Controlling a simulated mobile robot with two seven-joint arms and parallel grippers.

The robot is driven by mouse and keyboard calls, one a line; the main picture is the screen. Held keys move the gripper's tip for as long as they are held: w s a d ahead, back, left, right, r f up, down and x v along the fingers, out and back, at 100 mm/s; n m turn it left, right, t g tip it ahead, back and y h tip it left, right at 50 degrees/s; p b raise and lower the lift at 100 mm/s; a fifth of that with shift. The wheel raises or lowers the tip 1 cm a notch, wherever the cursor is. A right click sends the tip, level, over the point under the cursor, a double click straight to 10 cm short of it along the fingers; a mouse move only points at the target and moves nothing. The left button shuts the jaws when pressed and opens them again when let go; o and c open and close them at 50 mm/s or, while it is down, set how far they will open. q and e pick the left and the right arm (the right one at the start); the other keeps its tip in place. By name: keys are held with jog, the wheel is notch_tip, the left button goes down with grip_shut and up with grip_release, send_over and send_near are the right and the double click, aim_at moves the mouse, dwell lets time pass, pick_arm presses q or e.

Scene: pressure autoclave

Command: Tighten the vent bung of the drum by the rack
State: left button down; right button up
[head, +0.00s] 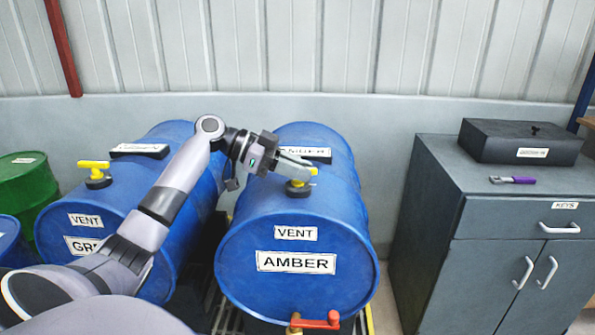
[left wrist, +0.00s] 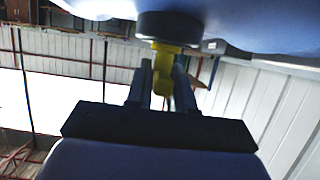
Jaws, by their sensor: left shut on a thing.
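The blue drum labelled AMBER (head: 296,237) lies on its side in the middle of the head view. Its vent bung (head: 299,187) stands on top, a dark base with a yellow handle. My left gripper (head: 297,168) is shut on the yellow handle and hides much of it. In the left wrist view the yellow handle (left wrist: 163,68) sits between the two fingers, below the dark round base of the bung (left wrist: 168,27). A second blue drum (head: 110,222) to the left has its own vent bung with a yellow handle (head: 94,165). My right gripper is not in view.
A red-handled tap (head: 318,321) is at the AMBER drum's lower front. A grey cabinet (head: 480,262) stands to the right with a dark box (head: 520,142) and a purple-handled tool (head: 513,180) on it. A green drum (head: 24,188) is at far left.

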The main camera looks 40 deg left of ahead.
pick_arm(q)
jog(key=shift+f, duration=0.15)
jog(key=c, duration=1.1)
grip_release()
jog(key=shift+o, duration=0.2)
jog(key=b+v, duration=0.1)
jog(key=v, duration=0.4)
jog(key=shift+s+a, duration=0.2)
jog(key=shift+a, duration=0.1)
jog(key=shift+s+a+r, duration=0.35)
jog(key=shift+a+r, duration=0.1)
